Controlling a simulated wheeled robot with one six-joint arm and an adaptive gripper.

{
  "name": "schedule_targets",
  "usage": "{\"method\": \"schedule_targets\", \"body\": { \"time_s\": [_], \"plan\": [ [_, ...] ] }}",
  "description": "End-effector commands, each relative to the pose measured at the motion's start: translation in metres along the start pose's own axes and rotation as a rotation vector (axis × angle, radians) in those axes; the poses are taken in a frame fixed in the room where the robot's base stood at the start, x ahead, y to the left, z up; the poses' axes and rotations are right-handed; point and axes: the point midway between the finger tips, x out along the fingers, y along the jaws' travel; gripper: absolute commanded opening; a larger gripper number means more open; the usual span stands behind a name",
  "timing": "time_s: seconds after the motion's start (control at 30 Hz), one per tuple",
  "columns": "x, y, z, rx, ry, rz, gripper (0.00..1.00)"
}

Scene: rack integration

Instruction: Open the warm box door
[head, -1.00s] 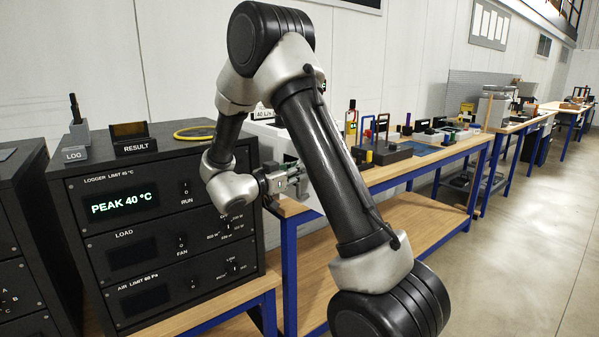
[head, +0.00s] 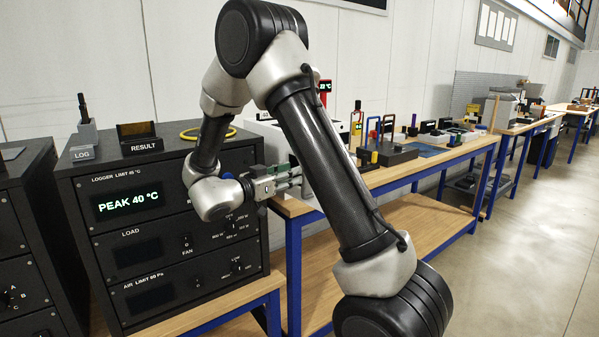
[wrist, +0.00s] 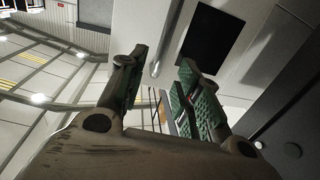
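The warm box appears to be the white box (head: 262,127) on the wooden bench, mostly hidden behind my arm in the head view. In the wrist view a white door face (wrist: 240,88) with a dark window (wrist: 210,40) fills the right half. A grey bar handle (wrist: 166,42) stands out beside the window. My gripper (wrist: 165,88) is open, with its green-padded fingers apart. The bar lies in line with the gap between them, and its depth relative to the fingertips is unclear. My gripper also shows in the head view (head: 292,176), its tips partly behind my arm.
A black instrument rack (head: 70,205) stands left of my gripper, with a yellow ring (head: 197,132) on top. A red display (head: 325,90) and bench tools (head: 385,150) stand to the right. The floor (head: 530,240) at right is clear.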

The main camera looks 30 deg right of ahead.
Motion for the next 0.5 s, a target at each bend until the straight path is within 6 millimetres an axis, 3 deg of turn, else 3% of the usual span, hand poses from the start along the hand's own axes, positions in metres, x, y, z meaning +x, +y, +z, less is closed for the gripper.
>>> {"method": "schedule_targets", "body": {
  "time_s": [0.2,0.5],
  "plan": [
    [-0.044,-0.001,0.0,0.001,0.0,-0.003,0.34],
    [-0.063,0.0,-0.001,0.001,0.001,0.001,0.34]
  ]
}}
